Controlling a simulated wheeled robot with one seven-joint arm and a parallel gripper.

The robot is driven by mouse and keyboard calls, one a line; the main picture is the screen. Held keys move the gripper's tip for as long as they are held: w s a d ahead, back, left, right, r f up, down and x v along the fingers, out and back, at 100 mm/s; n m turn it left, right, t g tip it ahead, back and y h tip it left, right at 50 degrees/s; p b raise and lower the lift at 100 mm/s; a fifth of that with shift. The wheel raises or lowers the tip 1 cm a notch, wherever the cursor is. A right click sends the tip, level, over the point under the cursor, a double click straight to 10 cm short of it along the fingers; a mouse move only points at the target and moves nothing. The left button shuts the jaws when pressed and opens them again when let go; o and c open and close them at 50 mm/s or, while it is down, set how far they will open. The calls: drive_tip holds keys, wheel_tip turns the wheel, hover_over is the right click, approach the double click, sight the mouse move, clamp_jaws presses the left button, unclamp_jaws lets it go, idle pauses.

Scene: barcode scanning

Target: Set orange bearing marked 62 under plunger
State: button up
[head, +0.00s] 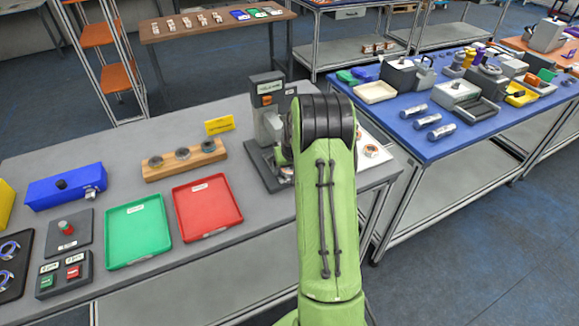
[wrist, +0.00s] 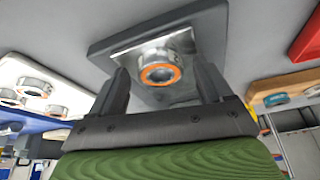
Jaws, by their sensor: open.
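A bearing with an orange ring (wrist: 160,74) sits on a shiny metal plate (wrist: 128,45) on the dark press base (wrist: 100,46) in the wrist view. My gripper (wrist: 161,70) is open, with one finger on each side of the bearing and small gaps visible. No number can be read on it. In the head view the press (head: 267,90) stands at the right end of the grey table. My green arm covers part of it, and the bearing there is hidden. The plunger cannot be made out.
Other bearings lie on a white mat right of my arm, one with an orange ring (head: 371,151); several show in the wrist view (wrist: 35,86). Left of the press are a wooden holder (head: 155,172), a red tray (head: 207,207) and a green tray (head: 138,230).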

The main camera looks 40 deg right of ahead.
drive_tip(key=shift+r, duration=0.3)
drive_tip(key=p+v, duration=0.1)
drive_tip(key=v, duration=1.1)
drive_tip(key=s+a+r+n, duration=0.1)
drive_tip(key=s+a+r, duration=0.3)
drive_tip(key=a, duration=0.5)
drive_tip(key=s+a+r+n, duration=0.2)
drive_tip(key=a+r, duration=0.4)
drive_tip(key=a, duration=0.2)
drive_tip(key=s+a+n+y, duration=0.1)
drive_tip(key=s+a, duration=0.4)
drive_tip(key=s, duration=0.2)
drive_tip(key=s+a+n+t+y, duration=0.1)
drive_tip(key=s+a, duration=0.5)
drive_tip(key=s, duration=0.2)
drive_tip(key=shift+s+n+t, duration=0.25)
drive_tip(key=shift+n+t, duration=0.05)
drive_tip(key=shift+f, duration=0.1)
clamp_jaws()
